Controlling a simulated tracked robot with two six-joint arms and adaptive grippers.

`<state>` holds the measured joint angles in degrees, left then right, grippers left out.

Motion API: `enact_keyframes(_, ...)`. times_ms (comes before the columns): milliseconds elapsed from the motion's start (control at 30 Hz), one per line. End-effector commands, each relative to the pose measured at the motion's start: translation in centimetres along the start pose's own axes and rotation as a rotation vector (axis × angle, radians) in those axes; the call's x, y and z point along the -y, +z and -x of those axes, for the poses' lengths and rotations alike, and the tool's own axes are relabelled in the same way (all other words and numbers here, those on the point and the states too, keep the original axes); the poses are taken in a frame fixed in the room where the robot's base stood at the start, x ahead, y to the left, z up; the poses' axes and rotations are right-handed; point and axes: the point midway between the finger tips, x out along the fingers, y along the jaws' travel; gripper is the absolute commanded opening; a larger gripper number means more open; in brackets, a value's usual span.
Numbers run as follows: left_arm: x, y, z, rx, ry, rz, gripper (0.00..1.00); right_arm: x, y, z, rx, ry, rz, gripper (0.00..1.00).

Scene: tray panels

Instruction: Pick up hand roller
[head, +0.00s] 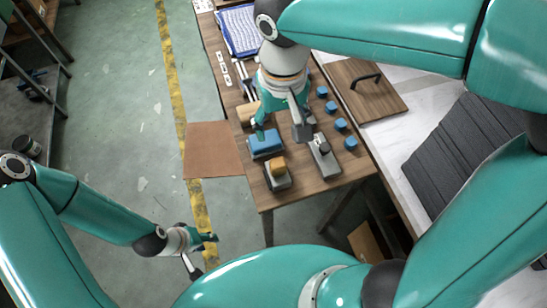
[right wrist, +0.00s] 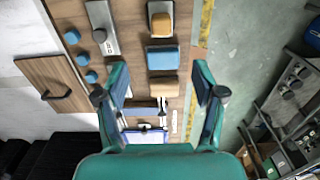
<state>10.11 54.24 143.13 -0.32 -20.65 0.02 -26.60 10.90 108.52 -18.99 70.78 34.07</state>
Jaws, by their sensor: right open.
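A tan, rounded piece that looks like the hand roller (right wrist: 163,87) lies on the wooden table (head: 325,183). In the head view the roller (head: 247,110) is partly hidden behind my right gripper (head: 281,132). My right gripper points down over the table with its fingers spread and nothing held. In the right wrist view the roller shows between the fingertips (right wrist: 160,84), below them; no contact is visible. My left gripper (head: 202,253) is empty, fingers apart, low at the left, away from the table.
A blue block (head: 264,143), a grey block with a yellow-tan top (head: 277,176) and a grey tool with a black knob (head: 323,155) stand near the roller. Several blue knobs (head: 340,124) line the right. A board with a black handle (head: 365,90) lies beyond.

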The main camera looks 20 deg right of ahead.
Motion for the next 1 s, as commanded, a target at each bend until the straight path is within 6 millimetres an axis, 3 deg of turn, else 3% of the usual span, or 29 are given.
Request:
enact_keyframes(400, 0.2, 0.0, -0.4, 0.001, 0.0, 0.0, 0.4, 0.7, -0.2, -8.5, 0.007, 0.002, 0.026, 0.69)
enact_keyframes(767, 0.1, 0.0, -0.3, 0.001, 0.0, 0.0, 0.4, 0.8, -0.2, -11.4, 0.004, 0.001, 0.028, 0.69)
enact_keyframes(1000, 0.0, 0.0, 0.0, 0.001, 0.0, 0.0, 0.4, 0.6, -0.2, -14.8, 0.007, 0.002, 0.028, 0.69)
